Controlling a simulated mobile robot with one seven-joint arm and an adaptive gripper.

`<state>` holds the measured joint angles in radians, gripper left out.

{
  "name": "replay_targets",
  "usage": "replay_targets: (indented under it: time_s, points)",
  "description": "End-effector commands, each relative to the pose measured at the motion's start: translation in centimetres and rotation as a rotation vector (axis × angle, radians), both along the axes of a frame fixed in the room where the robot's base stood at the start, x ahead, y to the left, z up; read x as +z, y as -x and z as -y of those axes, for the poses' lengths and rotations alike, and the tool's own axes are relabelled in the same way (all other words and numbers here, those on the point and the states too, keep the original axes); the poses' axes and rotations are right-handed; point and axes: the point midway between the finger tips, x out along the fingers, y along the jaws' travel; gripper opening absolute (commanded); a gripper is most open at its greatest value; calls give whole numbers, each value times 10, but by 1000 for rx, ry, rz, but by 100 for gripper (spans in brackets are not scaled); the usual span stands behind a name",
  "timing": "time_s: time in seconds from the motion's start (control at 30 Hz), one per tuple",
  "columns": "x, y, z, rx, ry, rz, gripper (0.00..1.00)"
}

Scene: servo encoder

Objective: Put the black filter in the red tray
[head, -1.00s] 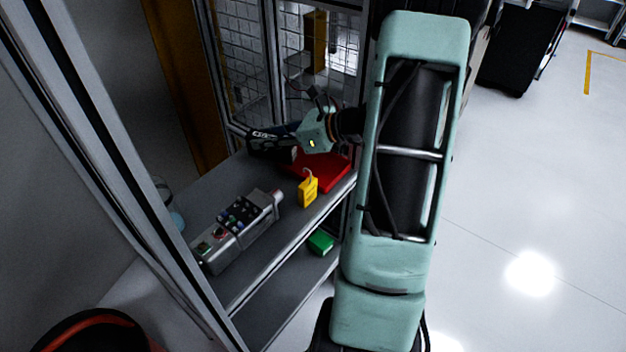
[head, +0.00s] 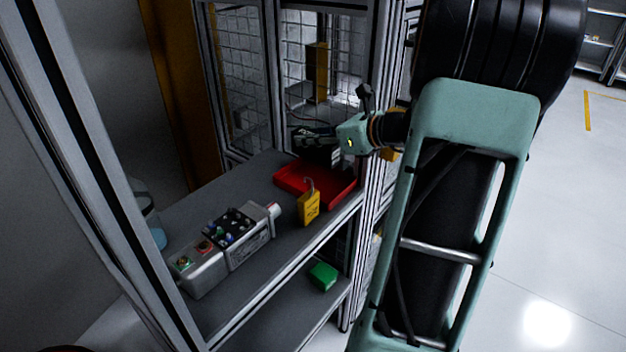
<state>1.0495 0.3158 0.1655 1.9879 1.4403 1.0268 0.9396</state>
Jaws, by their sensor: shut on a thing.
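The red tray (head: 292,178) lies on the grey shelf towards its back right, in front of the mesh panels. My gripper (head: 314,148) is above the tray, reaching in from the right. It is shut on a dark thing that appears to be the black filter (head: 325,159). Dark on dark, the filter's outline and the fingers are hard to separate. The tray's visible floor looks empty. I cannot tell the exact gap between the filter and the tray.
A yellow padlock (head: 308,207) stands just in front of the tray. A grey control box with buttons (head: 228,240) lies at the shelf's front left. A green block (head: 323,276) is on the lower shelf. Metal frame posts (head: 376,150) stand close to my arm.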

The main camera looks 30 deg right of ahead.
Motion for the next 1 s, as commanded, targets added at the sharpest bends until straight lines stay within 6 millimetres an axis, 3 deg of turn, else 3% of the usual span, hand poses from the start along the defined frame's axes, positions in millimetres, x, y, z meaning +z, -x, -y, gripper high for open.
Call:
replay_targets:
  time_s: [0.03,0.1,0.37,0.57,0.97,1.0]
  points:
    - [-15,0,0,0,-4,-2,0]
    - [-27,0,-1,1,-5,-1,0]
    - [-49,0,0,1,-1,0,0]
    - [-77,0,-1,2,-4,0,0]
    - [-82,0,-1,2,0,1,0]
    - [-80,0,-1,2,0,0,30]
